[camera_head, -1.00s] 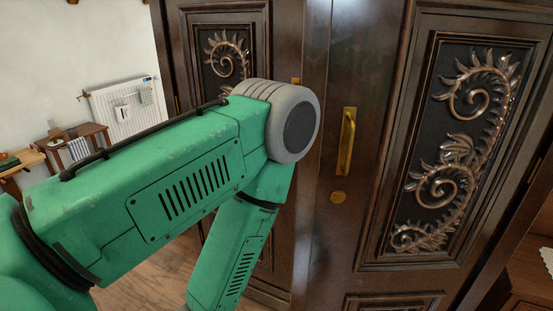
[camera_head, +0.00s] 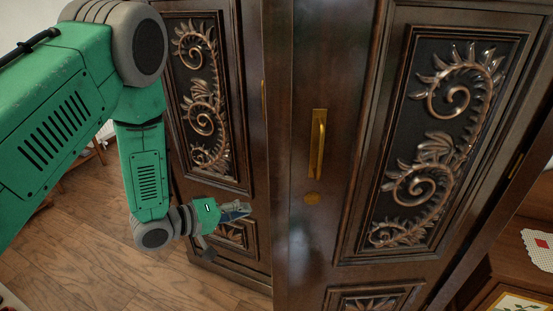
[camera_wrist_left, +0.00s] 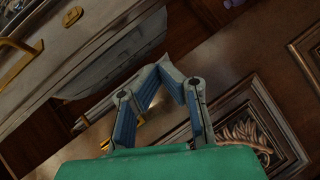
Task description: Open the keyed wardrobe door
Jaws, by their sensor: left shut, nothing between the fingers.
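No key shows. My left gripper (camera_head: 245,210) is low before the left door, left of the right door's edge, shut and empty. In the left wrist view its fingertips (camera_wrist_left: 163,68) meet near the door edge, with the handle (camera_wrist_left: 18,62) at upper left. I cannot tell whether they touch the door. My right gripper is out of view.
A wooden cabinet (camera_head: 510,262) with cloths on it stands at the lower right. The wooden floor (camera_head: 130,265) at the lower left is mostly clear.

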